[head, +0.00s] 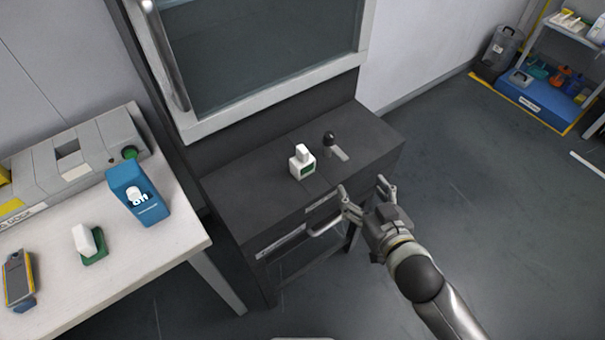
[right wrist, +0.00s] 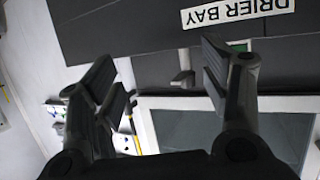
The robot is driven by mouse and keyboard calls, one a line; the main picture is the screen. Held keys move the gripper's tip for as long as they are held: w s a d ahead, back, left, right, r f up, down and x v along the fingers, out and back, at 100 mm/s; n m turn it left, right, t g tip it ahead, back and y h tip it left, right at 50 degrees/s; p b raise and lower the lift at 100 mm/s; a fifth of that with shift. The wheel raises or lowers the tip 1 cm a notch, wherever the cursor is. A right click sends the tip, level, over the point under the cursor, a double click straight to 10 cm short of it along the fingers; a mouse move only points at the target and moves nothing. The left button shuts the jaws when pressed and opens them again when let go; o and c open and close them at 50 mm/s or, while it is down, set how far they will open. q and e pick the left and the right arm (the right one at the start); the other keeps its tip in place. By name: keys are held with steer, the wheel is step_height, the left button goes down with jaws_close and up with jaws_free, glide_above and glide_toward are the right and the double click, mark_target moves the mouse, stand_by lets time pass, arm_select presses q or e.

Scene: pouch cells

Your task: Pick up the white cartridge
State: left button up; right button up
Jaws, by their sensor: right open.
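Another white block (head: 82,238) sits tilted in a green base (head: 95,258) on the white table at left. I cannot tell for sure which is the white cartridge. My right gripper (head: 362,187) is open and empty by the cabinet's front edge, right of the green-faced item and apart from it. The right wrist view shows its spread fingers (right wrist: 160,82) with nothing between them. A bit of green shows behind one finger. My left gripper is out of view.
The dark cabinet (head: 235,190) has a drawer handle (head: 327,229) and a black knob (head: 329,138) on top. A blue holder (head: 125,182) and a yellow-grey handheld device (head: 18,278) are on the white table (head: 150,255). Open floor lies right.

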mark_target(307, 163)
steer(key=w+a+r+n+y, duration=0.1)
steer(key=a+y, duration=0.1)
steer(key=a, duration=0.1)
steer(key=w+a+n+y, duration=0.1)
steer(key=a+y, duration=0.1)
steer(key=a, duration=0.1)
steer(key=w+a+r+n+y, duration=0.1)
steer(key=a+y, duration=0.1)
steer(key=a, duration=0.1)
steer(key=shift+w+a+r+n+p, duration=0.2)
steer(key=shift+a+r+n+p, duration=0.1)
steer(key=shift+r+n, duration=0.1)
steer(key=shift+p+x, duration=0.3)
steer(key=shift+x, duration=2.7)
steer(key=shift+f, duration=0.15)
steer(key=shift+s, duration=0.1)
steer(key=shift+c, duration=0.2)
jaws_close()
